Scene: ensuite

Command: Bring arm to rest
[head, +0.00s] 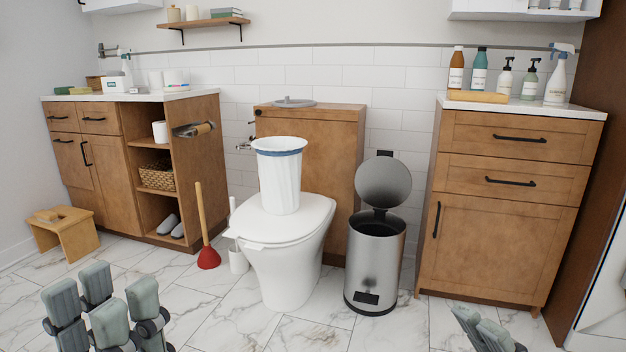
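My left gripper (104,298) is at the bottom left of the head view, over the marble floor. Its grey-green fingers point up and stand apart, with nothing between them. Part of my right gripper (483,328) shows at the bottom edge, right of centre, in front of the right cabinet. Only some of its fingertips are visible, so its opening cannot be judged. The rest of both arms is out of view.
A toilet (290,245) with a white bin (280,185) on its closed lid stands ahead. An open steel pedal bin (376,265), a red plunger (208,257) and a wooden stool (62,228) stand on the floor. Cabinets flank both sides. The front floor is clear.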

